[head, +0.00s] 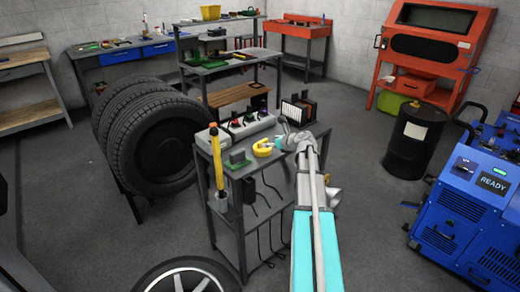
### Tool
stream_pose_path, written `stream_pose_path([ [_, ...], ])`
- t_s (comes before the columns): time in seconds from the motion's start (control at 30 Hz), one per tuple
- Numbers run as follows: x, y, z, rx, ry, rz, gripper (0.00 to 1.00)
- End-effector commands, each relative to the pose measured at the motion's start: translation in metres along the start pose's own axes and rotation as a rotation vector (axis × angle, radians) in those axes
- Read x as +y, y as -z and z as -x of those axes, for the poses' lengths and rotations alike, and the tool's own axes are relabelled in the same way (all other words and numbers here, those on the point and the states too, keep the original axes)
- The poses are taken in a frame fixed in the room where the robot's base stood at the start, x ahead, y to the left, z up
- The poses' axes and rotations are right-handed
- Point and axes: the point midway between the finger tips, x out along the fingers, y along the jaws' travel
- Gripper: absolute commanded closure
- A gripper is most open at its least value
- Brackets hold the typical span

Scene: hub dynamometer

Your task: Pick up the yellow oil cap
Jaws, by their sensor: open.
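A round yellow thing (262,149), which looks like the oil cap, lies on the top of the dark grey cart (213,150) in the middle of the view. It is small in the picture, and its details do not show clearly. My arm reaches up from the bottom of the view to the cart top. My gripper (281,140) is just right of the yellow thing, small and partly hidden by my own arm. It is open. I cannot tell whether it touches the yellow thing.
Tyres (150,140) stand left. A black drum (417,140) and a blue machine (465,205) stand right. Floor between cart and drum is clear.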

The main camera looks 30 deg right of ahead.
Motion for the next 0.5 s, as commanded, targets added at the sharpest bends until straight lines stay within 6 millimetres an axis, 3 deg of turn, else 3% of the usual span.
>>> stream_pose_path([
  [0.17,0.0,0.002,-0.009,0.0,-0.001,0.001,0.0],
  [0.5,-0.001,0.003,-0.046,0.0,-0.002,0.001,0.0],
])
